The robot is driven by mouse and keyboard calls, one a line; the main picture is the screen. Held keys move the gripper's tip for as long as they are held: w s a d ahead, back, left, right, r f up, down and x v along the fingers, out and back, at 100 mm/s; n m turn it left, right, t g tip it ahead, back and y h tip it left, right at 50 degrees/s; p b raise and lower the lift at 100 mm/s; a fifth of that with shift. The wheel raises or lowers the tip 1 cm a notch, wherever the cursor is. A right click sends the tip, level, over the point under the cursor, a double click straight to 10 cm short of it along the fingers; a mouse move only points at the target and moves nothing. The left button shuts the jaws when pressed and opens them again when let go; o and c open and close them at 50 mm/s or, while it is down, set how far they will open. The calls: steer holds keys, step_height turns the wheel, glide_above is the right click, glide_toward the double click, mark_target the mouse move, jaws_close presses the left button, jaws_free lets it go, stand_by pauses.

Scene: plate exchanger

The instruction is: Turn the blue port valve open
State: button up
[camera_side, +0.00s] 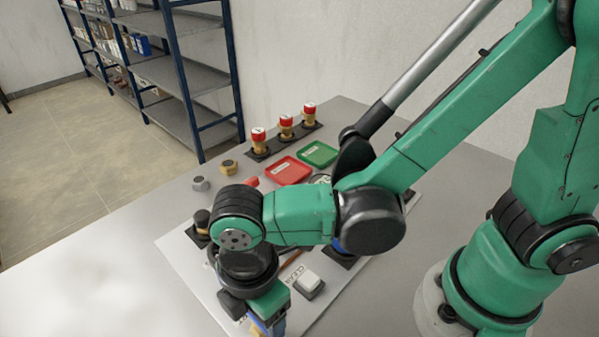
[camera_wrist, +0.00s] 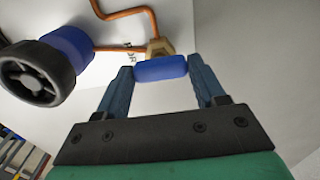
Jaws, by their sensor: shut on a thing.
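The blue port valve shows in the wrist view as a blue handle (camera_wrist: 160,69) on a brass body (camera_wrist: 158,47) joined to copper pipe. My gripper (camera_wrist: 163,73) has its two blue-grey fingers on either end of the handle and is shut on it. A partly covered printed label is beside the brass body. In the side view my gripper (camera_side: 262,322) is low at the front edge of the white panel, and my arm hides most of the valve.
A blue cylinder with a black handwheel (camera_wrist: 38,75) is close by on the left in the wrist view. In the side view, a white CLEAR button (camera_side: 308,281), a red tray (camera_side: 288,170), a green tray (camera_side: 318,153) and several red-capped brass fittings (camera_side: 286,126) are on the table.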

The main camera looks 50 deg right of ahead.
stand_by(0.4)
steer(key=o, duration=1.3)
steer(key=shift+r, duration=2.85)
steer(key=w+d+r+m+t, duration=0.1)
steer(key=w+d+m+t, duration=0.1)
steer(key=d+m, duration=0.4)
steer(key=w+d+r+m+t, duration=0.1)
steer(key=w+d+m+t, duration=0.1)
steer(key=d+m, duration=0.4)
steer(key=w+d+r+m+t, duration=0.2)
steer(key=d+m, duration=0.3)
steer(key=d, duration=0.3)
steer(key=shift+w+m+t, duration=0.1)
steer(key=shift+m+t, duration=0.3)
steer(key=shift+t, duration=0.2)
